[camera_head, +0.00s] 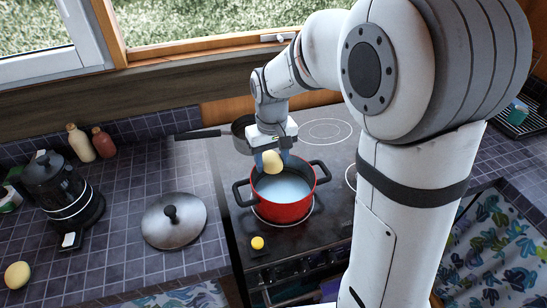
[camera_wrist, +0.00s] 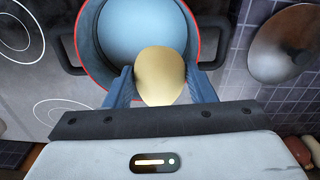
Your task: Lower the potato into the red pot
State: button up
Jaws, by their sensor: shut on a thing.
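The red pot (camera_head: 281,212) stands on the dark cooktop with its lid off and a pale blue interior or liquid showing. In the wrist view the pot (camera_wrist: 190,88) appears as a red rim around a blue inside. My gripper (camera_head: 271,161) is shut on the potato (camera_head: 272,162), a pale yellow oval, and holds it above the far part of the pot opening. In the wrist view the potato (camera_wrist: 160,76) sits between the two blue fingers and overlaps the pot opening. Its exact height above the rim is hard to tell.
A pan (camera_head: 242,128) stands behind the pot, close to my wrist. A metal lid (camera_head: 174,221) lies on the tiled counter to the left. A second potato (camera_head: 17,275), a black kettle (camera_head: 62,190) and two bottles (camera_head: 79,143) stand farther left. A yellow knob-like thing (camera_head: 257,242) is at the front.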

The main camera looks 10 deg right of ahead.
jog(key=shift+f, duration=0.1)
jog(key=shift+f+b, duration=3.4)
jog(key=shift+f, duration=1.1)
jog(key=shift+f+b, duration=1.6)
jog(key=shift+f, duration=0.6)
jog(key=o, duration=1.1)
notch_tip(320, 180, up, 8)
jog(key=s+d+m+t, duration=0.1)
jog(key=s+d, duration=0.2)
jog(key=s, duration=0.2)
jog(key=s+d+r+m, duration=0.1)
jog(key=s+d, duration=0.2)
jog(key=s, duration=0.3)
jog(key=s+d+m+t, duration=0.1)
jog(key=s+d, duration=0.3)
jog(key=s, duration=0.1)
jog(key=shift+s+r+m+t, duration=0.15)
jog(key=shift+s+m+t, duration=0.15)
jog(key=shift+s, duration=0.1)
